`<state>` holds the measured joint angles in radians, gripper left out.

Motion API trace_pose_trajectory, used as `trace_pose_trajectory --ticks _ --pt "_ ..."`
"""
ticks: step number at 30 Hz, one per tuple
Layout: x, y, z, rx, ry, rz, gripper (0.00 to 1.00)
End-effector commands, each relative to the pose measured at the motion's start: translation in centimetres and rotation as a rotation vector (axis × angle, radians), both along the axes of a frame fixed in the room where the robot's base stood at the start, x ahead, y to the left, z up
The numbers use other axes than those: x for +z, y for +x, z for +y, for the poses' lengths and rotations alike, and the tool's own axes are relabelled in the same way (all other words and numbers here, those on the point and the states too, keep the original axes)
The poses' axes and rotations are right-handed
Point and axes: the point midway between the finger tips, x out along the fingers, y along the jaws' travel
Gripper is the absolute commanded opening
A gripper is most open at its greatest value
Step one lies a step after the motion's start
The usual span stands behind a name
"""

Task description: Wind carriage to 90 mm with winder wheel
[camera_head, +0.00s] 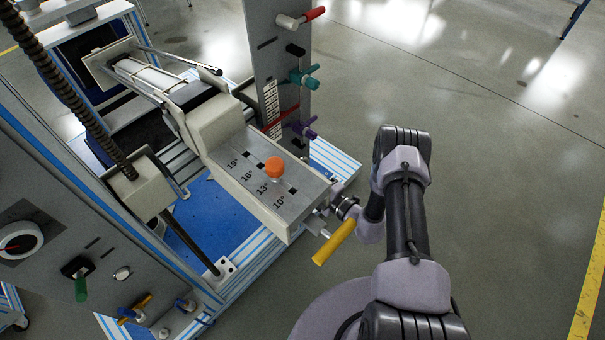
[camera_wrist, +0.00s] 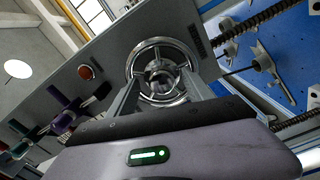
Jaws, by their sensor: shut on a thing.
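The winder wheel, a chrome ring with a hub (camera_wrist: 160,70), faces me in the wrist view on a grey panel. My gripper (camera_wrist: 162,80) reaches it with a finger on either side and is shut on it. In the head view my gripper (camera_head: 345,207) is at the near right end of a light grey housing marked 19°, 16°, 13° and 10° (camera_head: 262,180), and the wheel is mostly hidden. A white scale strip (camera_head: 271,103) with a red pointer (camera_head: 282,117) is on the upright grey plate. Its reading is too small to tell.
A yellow handle (camera_head: 335,242) sticks out just below my gripper. An orange knob (camera_head: 274,168) stands on the housing. Teal (camera_head: 303,78) and purple (camera_head: 303,129) knobs project from the upright plate, with a red-tipped lever (camera_head: 302,17) above. Floor to the right is clear.

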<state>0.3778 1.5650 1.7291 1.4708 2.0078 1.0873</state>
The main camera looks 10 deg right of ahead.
Motion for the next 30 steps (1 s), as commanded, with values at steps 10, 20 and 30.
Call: trace_pose_trajectory --ticks 10,20,30 --pt "1.01 1.33 -0.01 0.007 0.367 0.236 0.15" --pt "0.96 1.34 -0.03 0.013 0.708 0.481 0.14" --pt "0.96 1.33 -0.04 0.014 0.812 0.557 0.65"
